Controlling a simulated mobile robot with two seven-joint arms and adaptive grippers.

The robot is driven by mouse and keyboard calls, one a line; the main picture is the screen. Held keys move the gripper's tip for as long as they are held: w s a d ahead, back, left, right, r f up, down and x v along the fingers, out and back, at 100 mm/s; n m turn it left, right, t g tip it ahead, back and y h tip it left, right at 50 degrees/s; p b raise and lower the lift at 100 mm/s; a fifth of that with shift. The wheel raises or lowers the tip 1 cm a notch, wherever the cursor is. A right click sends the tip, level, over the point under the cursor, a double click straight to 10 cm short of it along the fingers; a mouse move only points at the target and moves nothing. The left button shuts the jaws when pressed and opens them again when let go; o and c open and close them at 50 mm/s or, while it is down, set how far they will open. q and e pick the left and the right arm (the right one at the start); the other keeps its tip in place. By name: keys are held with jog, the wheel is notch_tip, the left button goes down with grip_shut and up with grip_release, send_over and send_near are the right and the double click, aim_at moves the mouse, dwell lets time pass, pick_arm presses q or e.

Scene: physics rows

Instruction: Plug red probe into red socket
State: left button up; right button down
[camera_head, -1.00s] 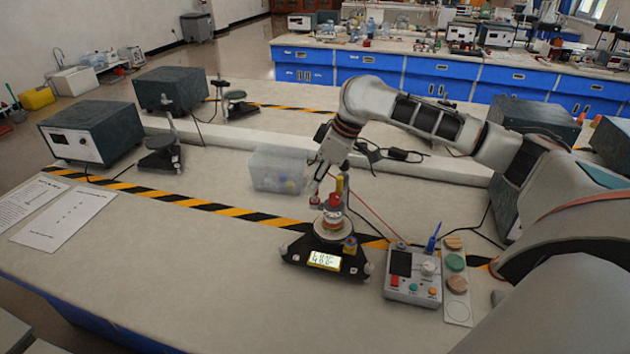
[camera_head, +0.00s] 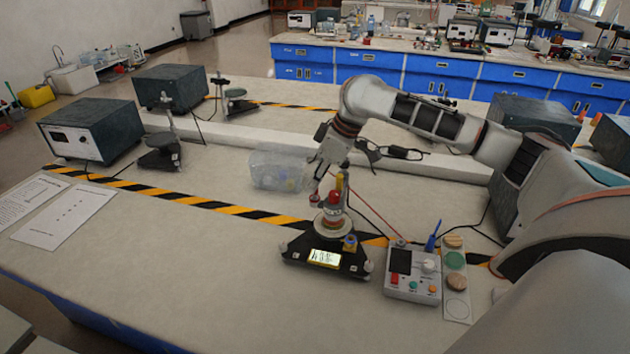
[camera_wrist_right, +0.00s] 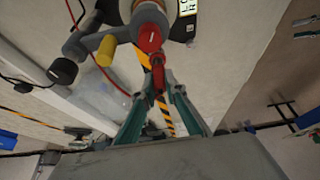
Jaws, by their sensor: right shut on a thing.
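My right gripper (camera_head: 318,190) is shut on the red probe (camera_wrist_right: 158,76), which shows between the teal fingertips (camera_wrist_right: 161,84) in the right wrist view. The probe points at a larger red cylindrical part (camera_wrist_right: 148,38) with a white mark, apparently the red socket. Probe and red part look very close or touching in that view; I cannot tell whether the probe is inside. The red part (camera_head: 334,196) belongs to an instrument on a black base (camera_head: 298,250) with a lit yellow display (camera_head: 324,258). A yellow part (camera_wrist_right: 106,50) sits beside it. My left gripper is not in view.
A red wire (camera_head: 375,217) crosses nearby.

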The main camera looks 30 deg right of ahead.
jog(key=shift+f, duration=0.85)
dwell(0.7)
jog(key=c, duration=1.8)
grip_release()
jog(key=shift+o, duration=0.2)
jog(key=shift+r, duration=3.75)
jog(key=shift+s+f, duration=0.1)
